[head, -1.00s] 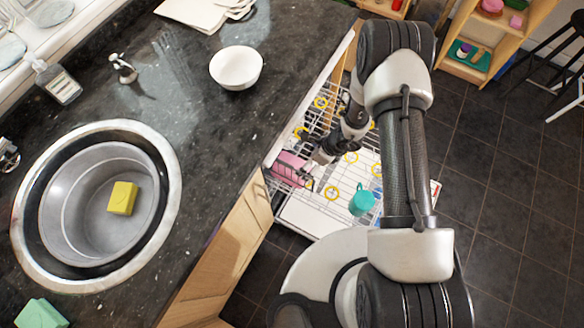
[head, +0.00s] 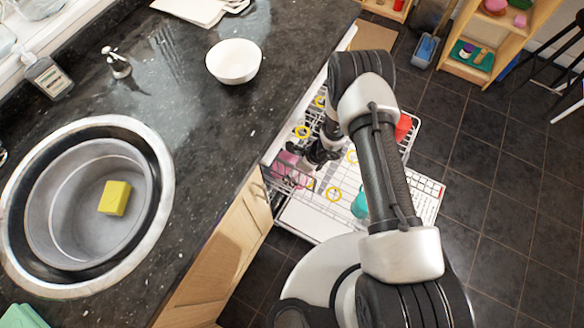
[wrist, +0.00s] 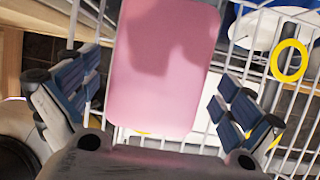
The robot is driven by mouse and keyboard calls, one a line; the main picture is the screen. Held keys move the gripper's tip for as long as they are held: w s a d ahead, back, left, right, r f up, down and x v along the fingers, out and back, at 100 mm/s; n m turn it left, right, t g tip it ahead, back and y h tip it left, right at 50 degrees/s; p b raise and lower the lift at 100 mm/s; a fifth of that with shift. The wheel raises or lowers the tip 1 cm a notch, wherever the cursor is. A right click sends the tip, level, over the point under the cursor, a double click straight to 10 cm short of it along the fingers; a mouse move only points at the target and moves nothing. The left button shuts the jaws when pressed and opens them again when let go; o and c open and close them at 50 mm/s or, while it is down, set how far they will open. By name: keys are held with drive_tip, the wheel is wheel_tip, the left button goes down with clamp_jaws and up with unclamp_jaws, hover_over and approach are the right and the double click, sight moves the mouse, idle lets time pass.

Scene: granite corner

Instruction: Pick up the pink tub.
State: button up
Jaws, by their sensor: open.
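The pink tub (head: 289,168) sits in the white wire dishwasher rack, at its left side near the counter. In the wrist view the tub (wrist: 165,65) fills the upper middle, and its lower end reaches between the fingers. My gripper (wrist: 155,105) is open, with one blue-padded finger on each side of the tub and a visible gap on both sides. In the head view my gripper (head: 312,155) is at the tub's right side, partly covering it.
The rack (head: 318,185) also holds yellow rings (head: 333,194), a teal cup (head: 360,203) and a red item (head: 403,127). The dark counter (head: 200,130) with a white bowl (head: 233,62) borders it on the left. Open tiled floor (head: 480,200) lies to the right.

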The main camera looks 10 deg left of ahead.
drive_tip(key=c, duration=1.2)
drive_tip(key=shift+o, duration=0.2)
drive_tip(key=shift+r, duration=0.2)
